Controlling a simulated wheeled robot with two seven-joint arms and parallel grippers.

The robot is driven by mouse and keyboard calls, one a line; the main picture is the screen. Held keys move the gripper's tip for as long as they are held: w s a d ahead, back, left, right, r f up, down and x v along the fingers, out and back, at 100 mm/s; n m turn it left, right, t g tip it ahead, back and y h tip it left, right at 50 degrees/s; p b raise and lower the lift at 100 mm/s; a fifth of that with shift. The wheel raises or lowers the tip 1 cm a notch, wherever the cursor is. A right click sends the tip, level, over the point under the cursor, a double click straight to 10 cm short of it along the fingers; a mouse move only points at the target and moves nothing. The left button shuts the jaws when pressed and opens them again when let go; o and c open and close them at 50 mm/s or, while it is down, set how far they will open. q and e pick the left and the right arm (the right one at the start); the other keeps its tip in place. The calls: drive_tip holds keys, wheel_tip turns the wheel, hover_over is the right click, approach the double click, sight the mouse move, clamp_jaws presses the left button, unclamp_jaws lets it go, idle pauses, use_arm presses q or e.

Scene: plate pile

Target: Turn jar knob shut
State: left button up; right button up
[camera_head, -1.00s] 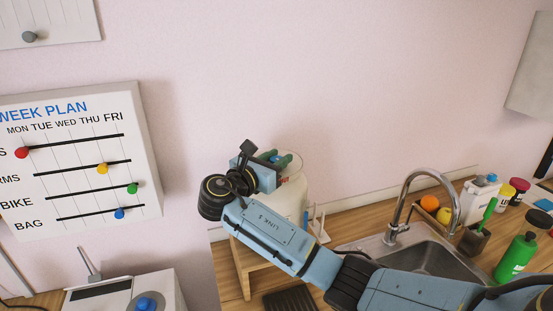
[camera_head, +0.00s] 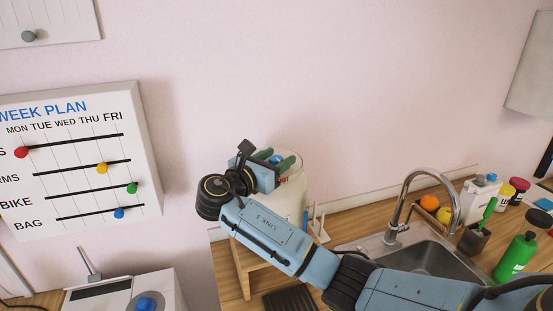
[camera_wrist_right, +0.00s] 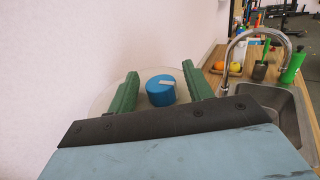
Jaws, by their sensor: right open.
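A white jar (camera_head: 291,202) with a clear round lid stands against the wall, partly hidden by my right arm. On the lid is a blue knob (camera_wrist_right: 161,92) with a pale mark on its top. My right gripper (camera_head: 276,158) is open above the jar, its green fingers on either side of the knob. In the wrist view the right gripper (camera_wrist_right: 160,80) shows a gap between each finger and the knob. The knob (camera_head: 276,159) is mostly hidden in the head view. My left gripper is not in view.
A wooden stand (camera_head: 243,262) is beneath my forearm. To the right are the faucet (camera_head: 407,190), sink (camera_head: 432,257), a fruit box and a green bottle (camera_head: 516,256). A week-plan board (camera_head: 80,165) hangs at left above a white appliance (camera_head: 125,293).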

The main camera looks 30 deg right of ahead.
drive_tip(key=b+v, duration=0.2)
drive_tip(key=v, duration=1.1)
